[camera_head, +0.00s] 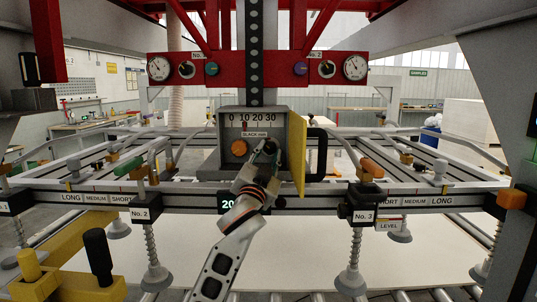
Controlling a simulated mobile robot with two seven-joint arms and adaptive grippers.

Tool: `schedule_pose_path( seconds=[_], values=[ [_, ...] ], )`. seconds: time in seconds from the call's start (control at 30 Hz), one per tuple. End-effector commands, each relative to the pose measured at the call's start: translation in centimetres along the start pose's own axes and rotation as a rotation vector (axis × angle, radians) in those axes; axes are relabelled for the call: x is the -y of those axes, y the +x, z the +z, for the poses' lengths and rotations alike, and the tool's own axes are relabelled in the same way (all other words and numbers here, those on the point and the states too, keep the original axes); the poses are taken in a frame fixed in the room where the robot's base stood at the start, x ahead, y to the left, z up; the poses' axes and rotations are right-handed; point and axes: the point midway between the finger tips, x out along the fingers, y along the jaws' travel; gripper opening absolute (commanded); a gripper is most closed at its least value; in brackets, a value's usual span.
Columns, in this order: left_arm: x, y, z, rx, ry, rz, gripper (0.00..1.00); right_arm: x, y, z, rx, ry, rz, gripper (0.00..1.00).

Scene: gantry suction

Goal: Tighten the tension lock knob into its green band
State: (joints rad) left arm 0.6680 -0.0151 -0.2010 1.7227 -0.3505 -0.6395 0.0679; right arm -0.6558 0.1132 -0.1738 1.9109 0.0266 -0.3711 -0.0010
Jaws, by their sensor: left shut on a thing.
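A grey box (223,125) hangs at the middle of the beam, with a scale marked 0 to 30 mm on its upper face. An orange round knob (239,148) sits at the left of its face, apart from my gripper. My left gripper (267,148) reaches up from below and is shut at the right of the face, on what seems to be the tension lock knob. My fingers hide most of that knob, and I cannot make out its green band. My right gripper is not in view.
A yellow door panel (298,153) with a black handle (317,154) stands open close to the right of my gripper. The labelled beam (290,202) runs below the box. A red panel (225,69) with gauges is above. Suction cups hang on springs over a pale sheet (300,265).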

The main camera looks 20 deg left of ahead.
Motion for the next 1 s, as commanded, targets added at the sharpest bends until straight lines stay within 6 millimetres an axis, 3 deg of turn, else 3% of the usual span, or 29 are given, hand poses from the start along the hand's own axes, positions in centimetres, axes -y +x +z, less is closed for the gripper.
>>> schedule_pose_path(
  seconds=[0.03,0.07,0.1,0.43,0.57,1.0],
  values=[
    [0.1,0.0,0.0,0.001,0.001,-0.002,0.06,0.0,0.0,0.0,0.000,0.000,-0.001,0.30],
    [0.1,0.0,0.0,0.001,0.001,-0.002,0.30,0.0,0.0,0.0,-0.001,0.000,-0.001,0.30],
    [0.1,0.0,0.0,0.001,0.000,-0.002,0.34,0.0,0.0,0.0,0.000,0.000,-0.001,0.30],
    [0.0,-0.1,0.0,0.001,-0.001,-0.001,0.34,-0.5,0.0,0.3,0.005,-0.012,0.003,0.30],
    [-0.1,-1.1,0.1,0.001,-0.002,0.000,0.34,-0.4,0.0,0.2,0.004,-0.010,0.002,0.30],
    [0.0,-9.4,0.1,0.002,-0.003,-0.001,0.34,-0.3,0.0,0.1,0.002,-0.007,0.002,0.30]
  ],
)
